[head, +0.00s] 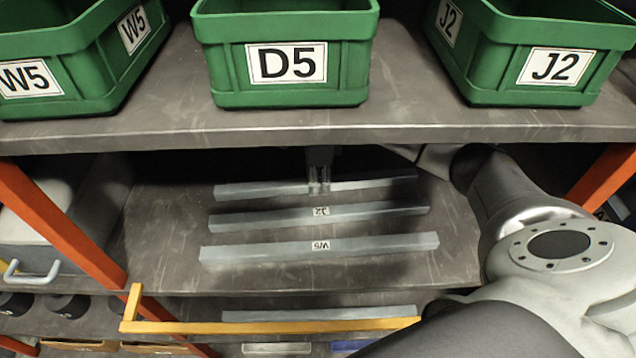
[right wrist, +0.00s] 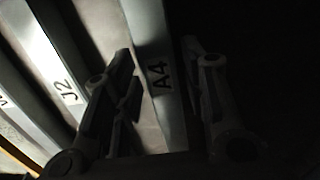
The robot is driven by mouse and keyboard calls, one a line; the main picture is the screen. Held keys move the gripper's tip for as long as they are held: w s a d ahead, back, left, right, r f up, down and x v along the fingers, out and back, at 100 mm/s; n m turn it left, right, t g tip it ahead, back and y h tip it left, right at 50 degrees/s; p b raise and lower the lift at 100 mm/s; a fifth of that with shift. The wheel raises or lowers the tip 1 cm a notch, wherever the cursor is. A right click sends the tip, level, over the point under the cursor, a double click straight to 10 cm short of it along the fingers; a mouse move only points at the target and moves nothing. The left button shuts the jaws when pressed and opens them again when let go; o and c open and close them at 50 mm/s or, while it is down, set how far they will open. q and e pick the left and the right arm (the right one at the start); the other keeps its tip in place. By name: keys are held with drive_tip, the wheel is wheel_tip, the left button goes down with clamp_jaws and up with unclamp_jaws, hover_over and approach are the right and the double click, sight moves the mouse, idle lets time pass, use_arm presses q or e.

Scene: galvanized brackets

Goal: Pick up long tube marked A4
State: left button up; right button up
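The long grey tube marked A4 (right wrist: 160,75) runs between the two fingers of my right gripper (right wrist: 160,90) in the right wrist view. The fingers are open, one on each side of it, with a gap showing on the left side. In the head view this tube (head: 250,189) is the rearmost of three long tubes lying on the middle shelf. My right gripper (head: 319,186) reaches down over its middle from behind and hides its label there. My left gripper is not in view.
Tubes marked J2 (head: 375,209) and W5 (head: 270,251) lie parallel in front on the shelf (head: 160,240). The upper shelf edge (head: 300,133) overhangs, carrying green bins, including D5 (head: 220,60). A yellow bar (head: 260,327) and orange posts (head: 60,225) stand nearer.

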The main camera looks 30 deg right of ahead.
clamp_jaws()
drive_tip(key=shift+w+r, duration=0.1)
drive_tip(key=shift+r, duration=0.1)
